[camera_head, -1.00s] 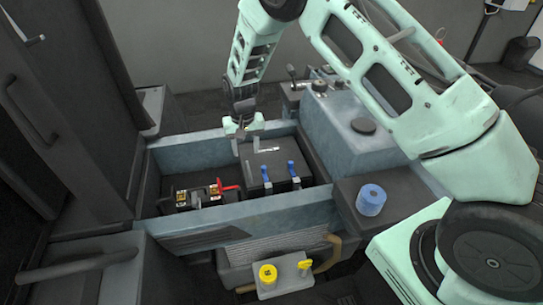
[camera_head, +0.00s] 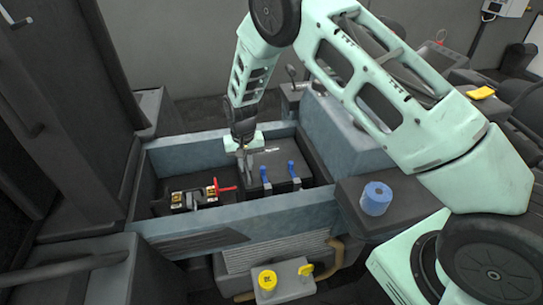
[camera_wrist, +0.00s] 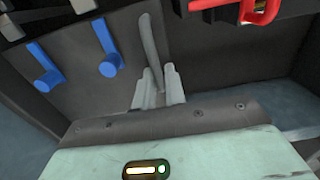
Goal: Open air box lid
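The air box (camera_head: 285,174) is a dark box with a dark lid, set in the right part of the blue-grey compartment; its lid looks closed. Two blue levers (camera_head: 266,176) stand on it, and they also show at the left of the wrist view (camera_wrist: 109,63). A thin grey handle (camera_wrist: 149,38) rises along the lid's left side. My gripper (camera_head: 245,163) is down at this handle, left of the blue levers. In the wrist view its two pale fingers (camera_wrist: 159,82) are close together with the handle between them. The exact contact is partly hidden.
A black unit with red and yellow parts (camera_head: 190,198) sits left in the compartment, close to my gripper. The compartment's front wall (camera_head: 245,219) is raised. A blue roll (camera_head: 376,198) stands on the right ledge. Yellow caps (camera_head: 267,279) are below in front.

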